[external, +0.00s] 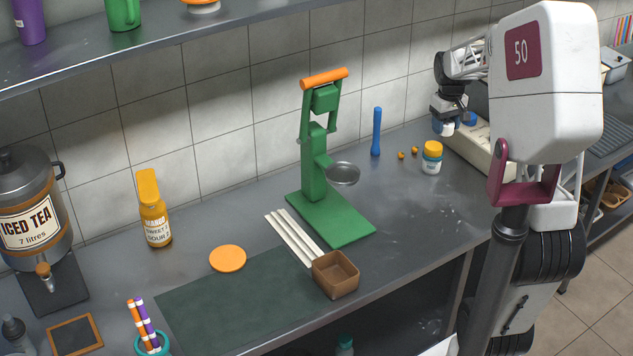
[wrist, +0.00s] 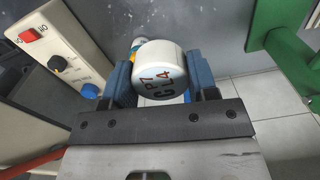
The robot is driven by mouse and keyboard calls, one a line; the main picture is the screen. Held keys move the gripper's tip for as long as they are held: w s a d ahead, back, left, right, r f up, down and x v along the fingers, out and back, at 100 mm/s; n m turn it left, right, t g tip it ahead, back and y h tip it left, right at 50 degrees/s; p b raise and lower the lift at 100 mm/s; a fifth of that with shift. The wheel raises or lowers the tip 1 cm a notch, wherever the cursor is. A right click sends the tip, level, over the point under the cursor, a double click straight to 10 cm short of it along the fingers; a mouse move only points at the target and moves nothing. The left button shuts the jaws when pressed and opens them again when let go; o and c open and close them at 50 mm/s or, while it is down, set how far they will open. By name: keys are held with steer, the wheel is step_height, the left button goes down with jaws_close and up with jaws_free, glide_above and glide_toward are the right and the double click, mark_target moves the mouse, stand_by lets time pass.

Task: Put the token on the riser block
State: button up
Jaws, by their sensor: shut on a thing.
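My gripper (external: 446,122) is high at the right, above the counter's back edge beside the cream machine. In the wrist view its blue jaws (wrist: 155,85) are shut on a short white cylinder with dark lettering on its end (wrist: 162,68), which seems to be the token. A bit of white shows between the jaws in the external view. The riser block is not clearly marked. A brown, square, box-like block with a hollow-looking top (external: 336,283) stands at the counter's front edge, well to the left of my gripper.
The green press (external: 318,175) stands between my gripper and the brown block. White sticks (external: 293,238) lie beside the press. The counter right of the press is largely clear.

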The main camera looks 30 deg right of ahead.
steer(key=shift+s+d, duration=0.15)
steer(key=shift+d, duration=0.4)
steer(key=shift+s+d, duration=0.15)
steer(key=shift+d, duration=0.35)
step_height(320, 180, down, 11)
steer(key=shift+w, duration=0.1)
glide_above(434, 146)
steer(key=shift+f, duration=0.75)
steer(key=shift+f, duration=1.8)
steer(key=o, duration=0.9)
steer(key=shift+f, duration=0.1)
